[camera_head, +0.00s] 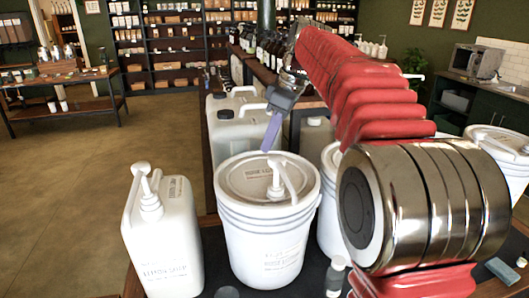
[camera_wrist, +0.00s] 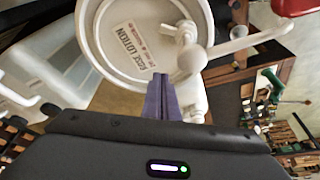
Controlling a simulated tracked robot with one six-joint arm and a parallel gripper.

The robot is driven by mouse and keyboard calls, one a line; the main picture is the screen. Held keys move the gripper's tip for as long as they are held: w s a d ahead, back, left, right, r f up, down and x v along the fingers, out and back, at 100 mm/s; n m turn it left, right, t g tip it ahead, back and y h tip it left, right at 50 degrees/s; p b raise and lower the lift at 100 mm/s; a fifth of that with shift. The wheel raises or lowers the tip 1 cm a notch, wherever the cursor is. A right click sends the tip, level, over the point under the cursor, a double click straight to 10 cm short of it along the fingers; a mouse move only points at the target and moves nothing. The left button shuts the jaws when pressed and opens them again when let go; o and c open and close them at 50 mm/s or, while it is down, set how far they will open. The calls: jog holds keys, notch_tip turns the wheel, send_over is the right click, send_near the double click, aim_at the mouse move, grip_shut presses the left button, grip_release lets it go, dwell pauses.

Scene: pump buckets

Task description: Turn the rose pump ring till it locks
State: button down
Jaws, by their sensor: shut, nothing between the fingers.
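The rose bucket (camera_head: 266,232) is a white ribbed tub with a lettered lid, standing in the middle of the head view. Its white pump (camera_head: 284,172) rises from the lid, and the pump ring (camera_head: 276,193) is the low white collar at the pump's base. In the wrist view the lid (camera_wrist: 125,45) is tilted, with the pump ring (camera_wrist: 189,58) near its right edge and the spout (camera_wrist: 245,42) reaching right. My gripper (camera_head: 267,148) is shut and empty, its purple fingers (camera_wrist: 162,85) together above the lid, apart from the pump ring in the head view.
A white jug with a pump (camera_head: 160,235) stands close left of the bucket. White canisters (camera_head: 237,125) stand behind it, and another pump bucket (camera_head: 503,150) is at far right. A small bottle (camera_head: 335,277) stands at front right. Open floor lies to the left.

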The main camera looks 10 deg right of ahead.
jog(key=shift+r, duration=0.2)
jog(key=c, duration=2.4)
grip_release()
jog(key=shift+s, duration=0.1)
jog(key=shift+c, duration=0.2)
